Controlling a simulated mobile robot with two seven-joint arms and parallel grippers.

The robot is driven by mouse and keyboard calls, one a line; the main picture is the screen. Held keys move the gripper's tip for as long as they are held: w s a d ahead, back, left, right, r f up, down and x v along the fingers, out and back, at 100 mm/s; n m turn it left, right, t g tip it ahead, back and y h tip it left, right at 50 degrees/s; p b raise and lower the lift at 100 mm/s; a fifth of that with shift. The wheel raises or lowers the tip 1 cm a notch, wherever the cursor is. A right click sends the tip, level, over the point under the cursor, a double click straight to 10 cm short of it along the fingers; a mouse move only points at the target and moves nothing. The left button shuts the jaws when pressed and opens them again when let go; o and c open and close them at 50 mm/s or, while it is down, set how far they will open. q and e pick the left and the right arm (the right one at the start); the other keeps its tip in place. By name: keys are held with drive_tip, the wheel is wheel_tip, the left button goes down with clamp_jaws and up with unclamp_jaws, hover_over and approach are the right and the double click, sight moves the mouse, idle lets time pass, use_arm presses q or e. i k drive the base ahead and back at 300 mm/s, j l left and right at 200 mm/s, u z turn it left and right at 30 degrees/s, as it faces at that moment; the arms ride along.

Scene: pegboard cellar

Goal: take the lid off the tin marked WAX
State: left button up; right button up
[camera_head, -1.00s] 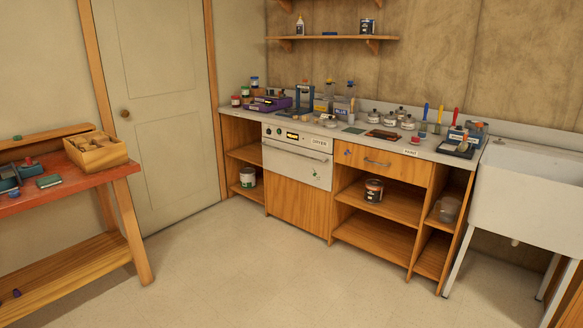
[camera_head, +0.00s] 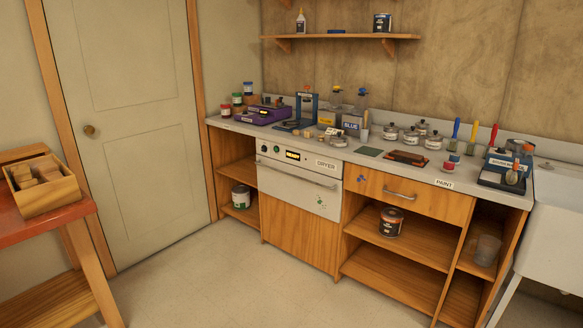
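No label reading WAX is legible in this view, so I cannot tell which tin is the marked one. Several squat metal tins with pale labels, one of them a front tin (camera_head: 411,138), stand on the counter. A dark tin with an orange band (camera_head: 391,222) stands on the open shelf under the drawer. A white and green tin (camera_head: 241,197) stands on the lower left shelf. A dark tin with a pale label (camera_head: 382,22) stands on the wall shelf. Neither of my grippers is in view.
The counter (camera_head: 227,123) holds jars, a purple device (camera_head: 264,113), brushes and a tray (camera_head: 502,180). Below are a dryer (camera_head: 300,185) and a drawer (camera_head: 412,197). A red bench (camera_head: 40,224) with a wooden box is at left, a sink (camera_head: 556,225) at right. The floor between is clear.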

sight(338, 137)
drive_tip(key=i+j+z, duration=0.15)
drive_tip(key=i, duration=1.05)
drive_tip(key=i+j+z, duration=0.15)
drive_tip(key=i+z, duration=0.3)
drive_tip(key=i+j+z, duration=0.85)
drive_tip(key=i+j, duration=0.05)
drive_tip(key=i, duration=0.1)
